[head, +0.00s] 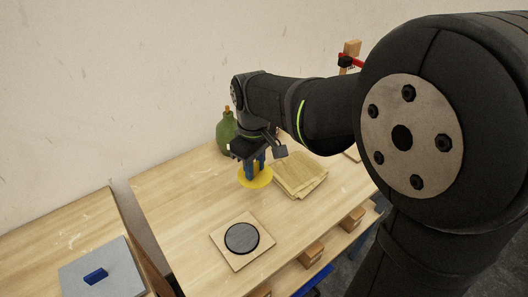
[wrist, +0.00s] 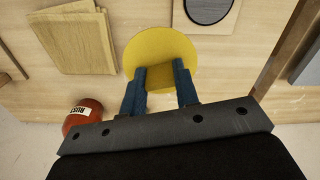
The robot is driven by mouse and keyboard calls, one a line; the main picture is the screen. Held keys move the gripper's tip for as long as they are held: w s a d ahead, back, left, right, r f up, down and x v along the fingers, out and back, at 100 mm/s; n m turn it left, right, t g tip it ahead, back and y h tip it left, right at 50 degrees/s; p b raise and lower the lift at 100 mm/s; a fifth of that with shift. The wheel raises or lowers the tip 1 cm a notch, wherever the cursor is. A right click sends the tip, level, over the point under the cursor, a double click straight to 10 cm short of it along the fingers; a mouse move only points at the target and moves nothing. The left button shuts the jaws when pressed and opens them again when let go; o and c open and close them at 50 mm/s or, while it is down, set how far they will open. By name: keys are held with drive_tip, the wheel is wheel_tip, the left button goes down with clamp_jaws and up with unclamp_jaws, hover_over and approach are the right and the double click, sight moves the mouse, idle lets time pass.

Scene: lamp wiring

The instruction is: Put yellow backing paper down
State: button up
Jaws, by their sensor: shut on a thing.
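The yellow backing paper (head: 262,183) is a flat yellow disc at the middle of the workbench in the head view. It also shows in the wrist view (wrist: 158,42), with a darker yellow raised part between my fingers. My gripper (head: 256,171) points down over the disc, and its blue fingers are shut on that raised part. The fingers also show in the wrist view (wrist: 160,72). The disc looks level and close to the bench top. I cannot tell whether it touches the wood.
A black disc (head: 241,238) lies on a square wooden board (head: 222,241) toward the front. A green bottle (head: 226,134) stands behind. A red can (wrist: 82,118) is near my gripper. A grey slab (head: 115,273) holds a blue block (head: 95,276).

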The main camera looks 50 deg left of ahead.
drive_tip(key=s+a+f+n, duration=0.1)
drive_tip(key=a+f, duration=0.3)
drive_tip(key=a, duration=0.3)
hover_over(202, 198)
drive_tip(key=shift+n, duration=0.3)
wheel_tip(202, 198, down, 7)
drive_tip(key=shift+r, duration=0.2)
drive_tip(key=shift+f, duration=1.95)
drive_tip(key=shift+f, duration=0.15)
drive_tip(key=o, duration=0.9)
drive_tip(key=shift+o, duration=0.2)
wheel_tip(202, 198, up, 12)
